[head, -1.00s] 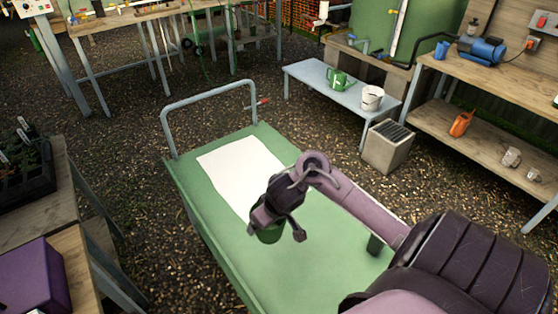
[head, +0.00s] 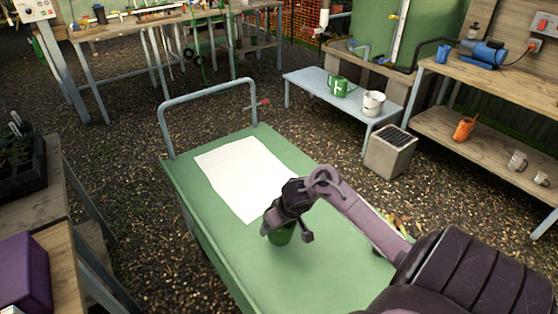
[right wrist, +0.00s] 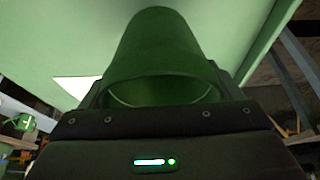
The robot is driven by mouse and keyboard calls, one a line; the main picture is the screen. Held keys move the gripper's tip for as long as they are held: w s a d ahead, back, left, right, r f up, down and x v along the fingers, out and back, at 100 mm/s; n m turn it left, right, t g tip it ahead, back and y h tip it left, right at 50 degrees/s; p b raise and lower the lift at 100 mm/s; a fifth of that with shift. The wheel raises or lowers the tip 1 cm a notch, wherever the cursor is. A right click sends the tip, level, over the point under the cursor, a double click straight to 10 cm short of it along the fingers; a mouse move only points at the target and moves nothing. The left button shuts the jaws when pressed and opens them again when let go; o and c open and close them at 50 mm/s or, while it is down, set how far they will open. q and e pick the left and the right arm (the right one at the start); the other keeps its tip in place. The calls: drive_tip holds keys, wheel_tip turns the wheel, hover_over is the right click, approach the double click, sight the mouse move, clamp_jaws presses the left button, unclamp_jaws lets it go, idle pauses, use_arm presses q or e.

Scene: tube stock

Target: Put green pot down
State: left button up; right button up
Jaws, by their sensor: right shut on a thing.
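The green pot (head: 281,233) is in my right gripper (head: 283,222), over the green top of the cart (head: 222,247). In the right wrist view the pot (right wrist: 160,50) fills the middle, with its open rim towards the camera. My right gripper (right wrist: 160,105) is shut on it. The pot is close to the cart top; I cannot tell whether its base touches. A white sheet (head: 240,172) lies flat on the cart, beyond the pot and to its left. My left gripper is not in view.
The cart's grey handle (head: 208,88) rises at its far end. A blue-grey bench (head: 330,98) holds a green watering can (head: 338,87) and a white bucket (head: 373,103). A wooden bench with a purple box (head: 25,272) stands at the left. The cart top left of the pot is clear.

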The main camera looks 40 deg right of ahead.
drive_tip(key=shift+f, duration=0.4)
wheel_tip(320, 180, down, 4)
drive_tip(key=shift+r+b, duration=0.25)
drive_tip(key=shift+b, duration=0.5)
drive_tip(key=shift+f, duration=0.35)
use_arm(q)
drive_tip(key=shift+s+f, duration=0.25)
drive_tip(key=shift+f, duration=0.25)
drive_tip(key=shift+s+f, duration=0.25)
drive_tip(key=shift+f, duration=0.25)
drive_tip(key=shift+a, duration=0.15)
use_arm(e)
drive_tip(key=o, duration=0.8)
drive_tip(key=shift+f, duration=0.1)
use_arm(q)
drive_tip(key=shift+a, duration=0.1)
